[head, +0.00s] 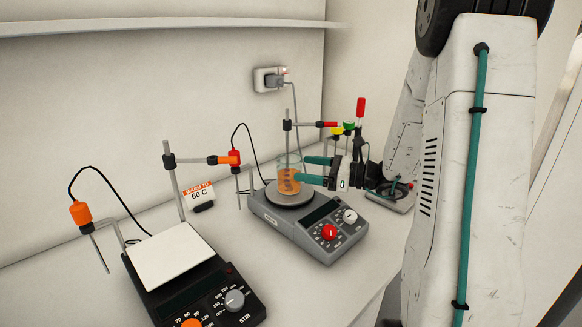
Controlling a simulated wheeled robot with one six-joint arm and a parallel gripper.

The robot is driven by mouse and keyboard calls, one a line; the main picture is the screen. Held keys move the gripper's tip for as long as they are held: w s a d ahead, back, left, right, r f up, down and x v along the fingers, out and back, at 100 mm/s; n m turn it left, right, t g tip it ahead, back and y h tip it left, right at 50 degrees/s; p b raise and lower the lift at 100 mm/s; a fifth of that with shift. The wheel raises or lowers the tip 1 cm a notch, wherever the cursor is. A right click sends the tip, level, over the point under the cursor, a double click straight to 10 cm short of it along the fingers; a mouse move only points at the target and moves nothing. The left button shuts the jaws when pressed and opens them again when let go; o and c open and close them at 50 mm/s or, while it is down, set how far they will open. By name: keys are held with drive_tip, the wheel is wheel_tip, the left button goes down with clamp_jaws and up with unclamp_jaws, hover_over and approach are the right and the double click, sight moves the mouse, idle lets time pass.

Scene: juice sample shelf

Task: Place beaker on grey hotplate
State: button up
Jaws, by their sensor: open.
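A glass beaker (290,181) with orange liquid stands upright on the round plate of the grey hotplate (300,230), as far as this view shows. My gripper (312,170) is at the beaker from the right, with its two teal fingers spread, one reaching behind the beaker's upper part and one in front of its right side. The fingers are open. Whether they touch the glass cannot be told. The fingers cover part of the beaker's right side.
A black hotplate (202,296) with a white square top (170,253) stands at the front left. A sign reading 60 C (199,196) stands behind it. Clamp stands (174,184) and probes (82,214) rise around both hotplates. A wall outlet (270,79) is behind.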

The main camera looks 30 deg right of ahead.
drive_tip(key=shift+v, duration=2.3)
